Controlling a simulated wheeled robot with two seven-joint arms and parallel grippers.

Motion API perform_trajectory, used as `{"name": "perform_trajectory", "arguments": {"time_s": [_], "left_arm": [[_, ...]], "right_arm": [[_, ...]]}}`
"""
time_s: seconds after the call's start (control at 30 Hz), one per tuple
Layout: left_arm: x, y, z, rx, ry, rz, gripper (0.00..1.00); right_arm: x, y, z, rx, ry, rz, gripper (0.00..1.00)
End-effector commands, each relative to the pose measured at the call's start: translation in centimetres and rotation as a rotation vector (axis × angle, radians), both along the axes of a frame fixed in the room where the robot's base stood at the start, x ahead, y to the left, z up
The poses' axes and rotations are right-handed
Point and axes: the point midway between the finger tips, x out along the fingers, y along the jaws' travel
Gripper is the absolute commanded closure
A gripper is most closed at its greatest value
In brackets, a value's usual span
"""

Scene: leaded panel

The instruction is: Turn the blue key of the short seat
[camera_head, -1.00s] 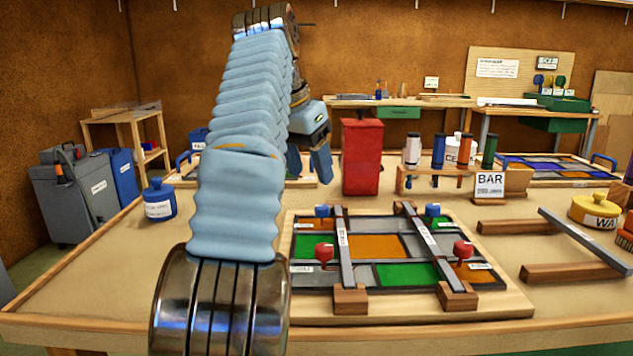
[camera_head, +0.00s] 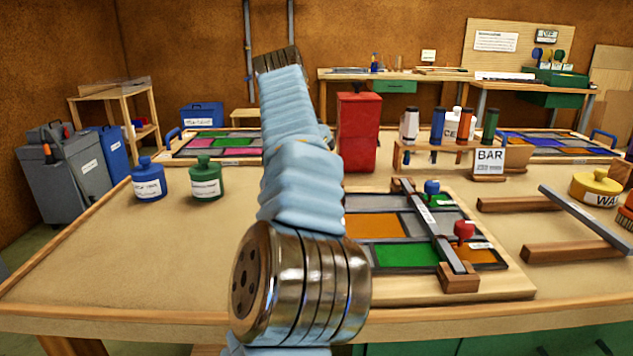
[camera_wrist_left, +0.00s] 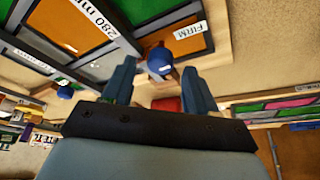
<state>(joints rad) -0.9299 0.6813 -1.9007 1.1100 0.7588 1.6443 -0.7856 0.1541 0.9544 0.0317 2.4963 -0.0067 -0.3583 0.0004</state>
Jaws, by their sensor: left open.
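The leaded panel (camera_head: 400,226) lies on a board on the bench, its left part hidden behind my left arm in the head view. In the left wrist view a blue key (camera_wrist_left: 160,60) stands at the panel's edge beside an orange pane and a label reading FIRM. My left gripper (camera_wrist_left: 158,68) is open, with one finger on each side of this key; contact cannot be told. Another blue key (camera_wrist_left: 65,92) shows farther left there. In the head view a blue key (camera_head: 432,187) and a red key (camera_head: 464,230) stand by the right bar (camera_head: 433,225). The right gripper is not seen.
A red box (camera_head: 358,132) and a rack of tubes (camera_head: 450,148) stand behind the panel. A blue jar (camera_head: 148,180) and a green jar (camera_head: 205,178) stand left. A wooden frame (camera_head: 570,250) and a yellow tin (camera_head: 597,186) are at right. The left front bench is clear.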

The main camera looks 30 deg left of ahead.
Motion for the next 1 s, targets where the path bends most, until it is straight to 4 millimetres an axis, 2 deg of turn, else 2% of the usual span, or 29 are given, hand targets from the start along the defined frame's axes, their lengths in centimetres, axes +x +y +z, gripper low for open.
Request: {"name": "perform_trajectory", "arguments": {"time_s": [0.2,0.47,0.8,1.0], "left_arm": [[0.68,-0.01,-1.44,0.000,0.000,0.001,0.42],[0.72,-0.03,-1.50,0.000,-0.001,0.000,0.44],[0.72,-0.03,-1.47,0.000,-0.001,0.000,0.96],[0.71,-0.04,-1.46,0.000,-0.001,0.011,0.97]], "right_arm": [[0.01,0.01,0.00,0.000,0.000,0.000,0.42],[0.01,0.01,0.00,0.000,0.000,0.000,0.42],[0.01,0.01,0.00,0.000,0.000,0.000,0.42],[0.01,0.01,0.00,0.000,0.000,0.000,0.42]]}}
